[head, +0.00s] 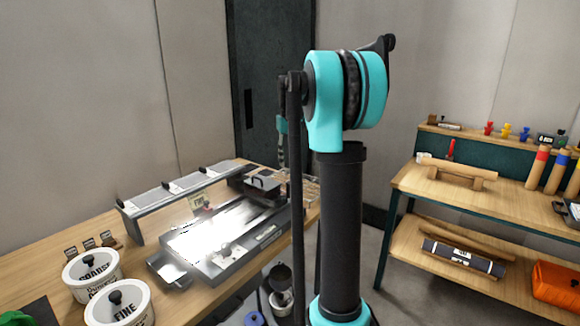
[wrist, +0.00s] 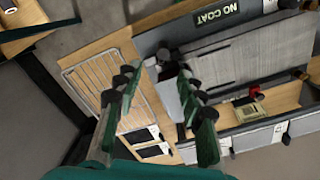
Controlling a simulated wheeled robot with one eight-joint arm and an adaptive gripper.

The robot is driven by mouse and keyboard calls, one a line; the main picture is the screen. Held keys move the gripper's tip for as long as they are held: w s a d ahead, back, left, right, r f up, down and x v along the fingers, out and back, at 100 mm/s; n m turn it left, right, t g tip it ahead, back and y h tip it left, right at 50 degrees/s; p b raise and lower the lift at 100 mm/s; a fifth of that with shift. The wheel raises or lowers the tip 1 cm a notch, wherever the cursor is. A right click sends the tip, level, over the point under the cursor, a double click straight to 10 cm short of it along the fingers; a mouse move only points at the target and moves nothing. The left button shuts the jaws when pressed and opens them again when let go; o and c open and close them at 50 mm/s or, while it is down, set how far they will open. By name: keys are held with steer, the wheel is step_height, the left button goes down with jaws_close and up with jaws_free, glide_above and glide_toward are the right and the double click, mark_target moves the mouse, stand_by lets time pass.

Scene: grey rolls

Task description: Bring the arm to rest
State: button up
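My arm (head: 340,215) stands tall in the middle of the head view, with a turquoise joint at its top. My gripper (wrist: 157,75) shows in the wrist view with its two dark green fingers apart. I see nothing clamped between the fingers. A grey piece with a dark knob (wrist: 165,92) shows in the gap beyond them; its distance from the fingertips is unclear. In the head view, the arm's front link partly covers the gripper end, which hangs above the far end of the left bench.
The left wooden bench (head: 48,270) carries a grey metal tray (head: 215,265), a long raised shelf (head: 140,228) and two white tubs (head: 92,275) (head: 118,308). A wire rack (wrist: 105,85) lies under the gripper's left side. A two-level bench (head: 405,185) stands right. Floor shows between benches.

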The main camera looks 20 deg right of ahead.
steer(key=s+a+f+t, duration=0.1)
steer(key=s+a+f, duration=0.2)
steer(key=s+f, duration=0.5)
steer(key=s+a+f+t, duration=0.1)
steer(key=s+a+f, duration=0.1)
steer(key=s+f, duration=0.6)
steer(key=s+a+f+t, duration=0.2)
steer(key=s+f, duration=0.6)
steer(key=s, duration=0.7)
steer(key=shift+a, duration=0.85)
